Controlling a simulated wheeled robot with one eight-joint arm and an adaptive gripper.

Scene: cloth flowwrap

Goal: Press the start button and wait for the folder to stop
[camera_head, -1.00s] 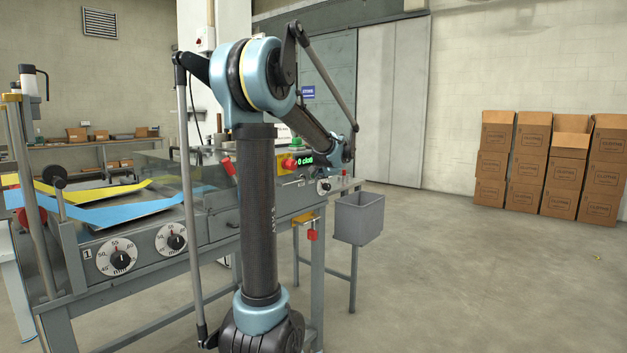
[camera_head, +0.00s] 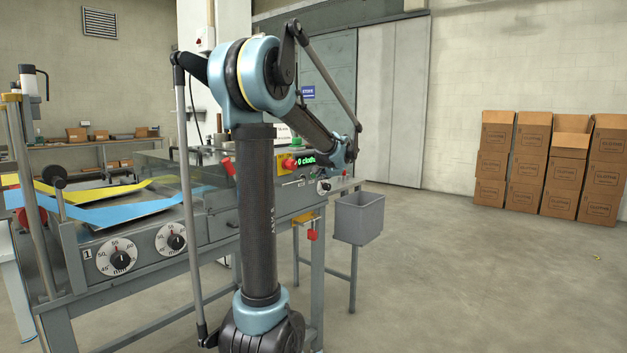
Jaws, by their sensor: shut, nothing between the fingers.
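The folder (camera_head: 140,240) is a long grey machine at the left and centre, with blue and yellow cloth webs on its left part. Its dark display (camera_head: 317,160) shows green text that starts "0 cloth", partly covered by my arm. A red mushroom button (camera_head: 289,164) on a yellow plate is left of the display. I cannot make out the start button. My forearm reaches over the machine, and its wrist end is by the right edge of the display. My gripper is hidden beyond the wrist, so its contact with anything cannot be seen.
A grey bin (camera_head: 359,218) hangs at the machine's right end. Two numbered dials (camera_head: 121,260) are on the front panel. Stacked cardboard boxes (camera_head: 548,165) stand by the right wall. The floor (camera_head: 470,280) between is clear.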

